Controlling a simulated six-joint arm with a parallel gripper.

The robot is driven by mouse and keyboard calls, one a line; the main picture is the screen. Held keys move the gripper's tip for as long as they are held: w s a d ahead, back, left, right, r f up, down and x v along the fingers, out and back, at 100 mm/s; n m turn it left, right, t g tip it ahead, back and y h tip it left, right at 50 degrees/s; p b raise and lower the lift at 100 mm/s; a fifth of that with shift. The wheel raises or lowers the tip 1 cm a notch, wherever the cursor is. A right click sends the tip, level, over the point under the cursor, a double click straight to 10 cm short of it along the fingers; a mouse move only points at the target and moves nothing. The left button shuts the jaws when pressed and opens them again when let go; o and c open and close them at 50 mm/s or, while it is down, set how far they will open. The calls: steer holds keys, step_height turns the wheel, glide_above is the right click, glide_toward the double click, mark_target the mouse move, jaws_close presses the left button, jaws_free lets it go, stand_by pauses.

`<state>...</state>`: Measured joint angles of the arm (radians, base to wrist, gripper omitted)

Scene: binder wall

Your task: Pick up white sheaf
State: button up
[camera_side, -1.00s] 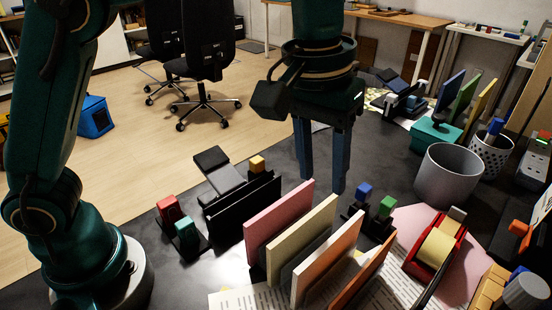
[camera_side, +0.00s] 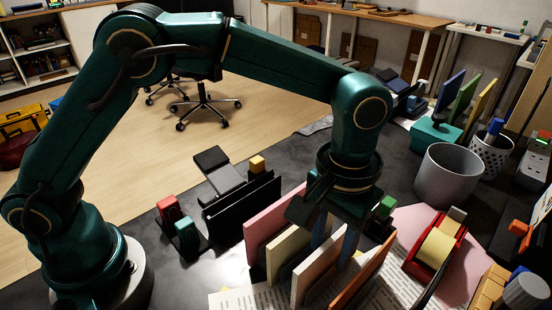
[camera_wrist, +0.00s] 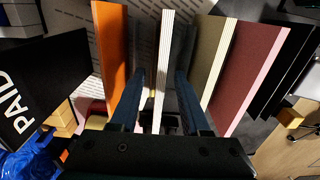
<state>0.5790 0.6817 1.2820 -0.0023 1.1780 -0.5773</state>
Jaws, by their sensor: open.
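The white sheaf (camera_side: 312,274) stands upright in a row of sheaves, between a cream sheaf (camera_side: 287,250) and an orange sheaf (camera_side: 365,272). It also shows edge-on in the wrist view (camera_wrist: 164,50), with striped page edges. My gripper (camera_side: 334,243) is open and points down over the row. In the wrist view its two blue fingers (camera_wrist: 160,78) lie on either side of the white sheaf, with a gap on both sides. My gripper hides part of the sheaf's upper far end in the side view.
A pink sheaf (camera_side: 262,232) and black binders (camera_side: 240,207) stand left of the row. A red tape dispenser (camera_side: 437,246) and grey cup (camera_side: 448,176) stand to the right. Printed paper (camera_side: 237,299) lies beneath. A black PAID piece (camera_wrist: 38,92) is at left in the wrist view.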

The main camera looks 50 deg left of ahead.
steer(key=shift+f, duration=0.25)
stand_by(0.5)
steer(key=shift+c, duration=0.3)
jaws_close()
stand_by(1.1)
